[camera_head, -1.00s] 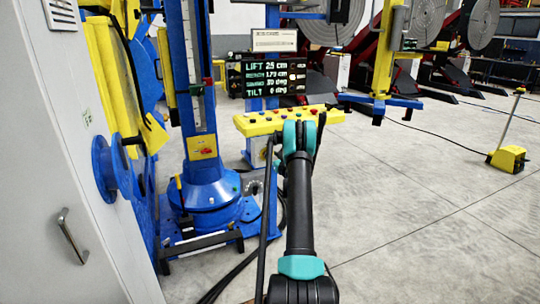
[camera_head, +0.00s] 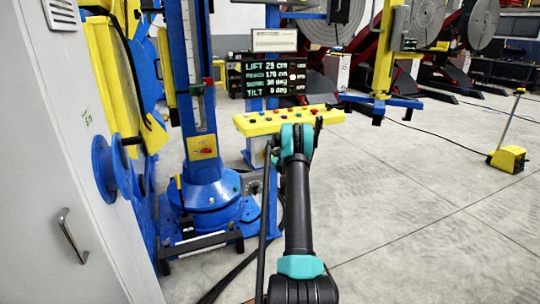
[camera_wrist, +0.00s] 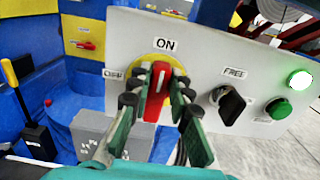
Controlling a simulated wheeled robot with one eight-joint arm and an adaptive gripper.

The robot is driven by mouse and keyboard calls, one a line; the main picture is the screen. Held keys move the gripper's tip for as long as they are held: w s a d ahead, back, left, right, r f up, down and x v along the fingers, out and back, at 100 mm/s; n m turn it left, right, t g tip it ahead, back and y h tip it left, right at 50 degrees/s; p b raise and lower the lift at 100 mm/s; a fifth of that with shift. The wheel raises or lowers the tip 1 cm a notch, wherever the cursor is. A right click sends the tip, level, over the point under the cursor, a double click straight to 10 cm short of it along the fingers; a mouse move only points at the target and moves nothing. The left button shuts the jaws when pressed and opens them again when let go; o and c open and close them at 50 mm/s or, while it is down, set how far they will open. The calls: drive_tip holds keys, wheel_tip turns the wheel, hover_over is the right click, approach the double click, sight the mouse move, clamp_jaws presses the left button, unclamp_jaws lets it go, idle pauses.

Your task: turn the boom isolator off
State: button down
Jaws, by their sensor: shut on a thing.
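In the wrist view a red rotary handle (camera_wrist: 158,97) sits on a yellow backing on a grey panel face (camera_wrist: 205,60). "ON" is lettered above it and "OFF" to its left. The handle stands close to upright, towards ON. My gripper (camera_wrist: 159,92) has its fingers on either side of the handle and is shut on it. Its teal and black fingers hide part of the handle's lower sides. In the head view my gripper (camera_head: 296,140) is at the yellow console (camera_head: 262,126), and the red handle cannot be made out there.
A black selector (camera_wrist: 231,104) marked "FREE" and a green button (camera_wrist: 278,108) are right of the handle, below a lit green lamp (camera_wrist: 300,80). A blue column (camera_head: 200,185) with a yellow switch plate (camera_head: 203,147) stands left.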

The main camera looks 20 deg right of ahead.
drive_tip(key=shift+n, duration=0.3)
drive_tip(key=n, duration=0.4)
drive_tip(key=a+f+n, duration=0.1)
drive_tip(key=n, duration=0.3)
drive_tip(key=a+n, duration=0.1)
drive_tip(key=n, duration=0.3)
drive_tip(key=shift+a+f+n, duration=0.1)
drive_tip(key=shift+f+n, duration=0.15)
drive_tip(key=shift+n, duration=0.05)
drive_tip(key=n, duration=0.2)
drive_tip(key=f+n, duration=0.1)
drive_tip(key=n, duration=0.1)
drive_tip(key=shift+a+n, duration=0.1)
drive_tip(key=shift+n, duration=0.2)
idle(0.3)
drive_tip(key=c, duration=1.4)
unclamp_jaws()
drive_tip(key=shift+s, duration=0.15)
